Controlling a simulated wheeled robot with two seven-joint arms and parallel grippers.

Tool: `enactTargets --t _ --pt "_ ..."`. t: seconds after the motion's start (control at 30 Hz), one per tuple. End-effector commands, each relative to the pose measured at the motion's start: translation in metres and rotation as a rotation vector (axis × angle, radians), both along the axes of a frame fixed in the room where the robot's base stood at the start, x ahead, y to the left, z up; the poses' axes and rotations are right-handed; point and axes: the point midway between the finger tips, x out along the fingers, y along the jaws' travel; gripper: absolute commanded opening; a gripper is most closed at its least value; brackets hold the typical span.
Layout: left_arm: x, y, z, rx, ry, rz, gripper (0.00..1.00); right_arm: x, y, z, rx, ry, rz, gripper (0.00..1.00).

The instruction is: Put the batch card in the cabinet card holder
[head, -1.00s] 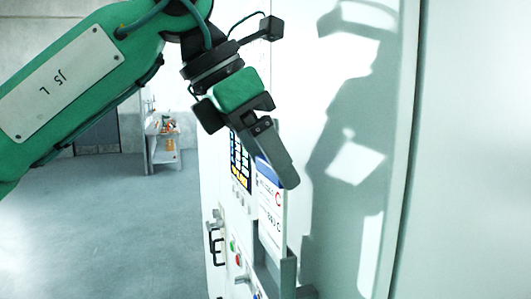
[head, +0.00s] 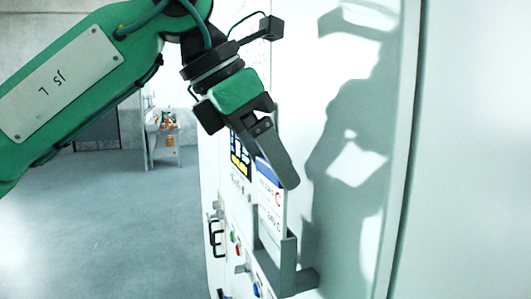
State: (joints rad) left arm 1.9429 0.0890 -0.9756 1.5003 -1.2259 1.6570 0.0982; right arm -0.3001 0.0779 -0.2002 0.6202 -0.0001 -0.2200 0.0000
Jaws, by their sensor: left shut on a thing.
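My left gripper (head: 277,152) comes in from the upper left and is shut on the top of the batch card (head: 270,205). The card is white with a blue top band and red and dark print, and it hangs upright close to the cabinet front. The grey card holder (head: 288,266) is fixed to the cabinet front, directly below the gripper. The card's lower end overlaps the holder in the picture and looks to be between its walls. I cannot tell how deep it sits. My right gripper is not in view.
The white cabinet (head: 350,200) fills the right half. Its front carries a dark display (head: 240,158), small coloured buttons (head: 236,243) and a black handle (head: 215,235) near the holder. Open floor (head: 110,230) lies to the left, with a small cart (head: 163,140) far back.

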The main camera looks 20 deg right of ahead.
Motion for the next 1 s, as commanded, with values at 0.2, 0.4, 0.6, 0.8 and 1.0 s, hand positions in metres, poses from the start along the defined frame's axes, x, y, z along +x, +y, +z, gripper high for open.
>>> enactTargets --t 0.2,0.4,0.6,0.8,1.0 --pt "0.0 0.0 -0.007 0.0 0.0 0.0 0.45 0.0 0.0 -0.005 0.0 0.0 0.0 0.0" --pt "0.0 0.0 -0.012 0.0 0.0 0.0 0.45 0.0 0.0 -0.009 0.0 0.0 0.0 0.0" --pt "0.0 0.0 -0.017 0.0 0.001 0.001 0.45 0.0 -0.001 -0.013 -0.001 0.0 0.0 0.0" --pt "0.0 0.0 -0.022 0.0 0.001 0.001 0.45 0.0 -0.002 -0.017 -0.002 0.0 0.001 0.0" --pt "0.0 0.0 -0.027 0.0 0.001 0.001 0.45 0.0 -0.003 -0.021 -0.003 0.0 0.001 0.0"
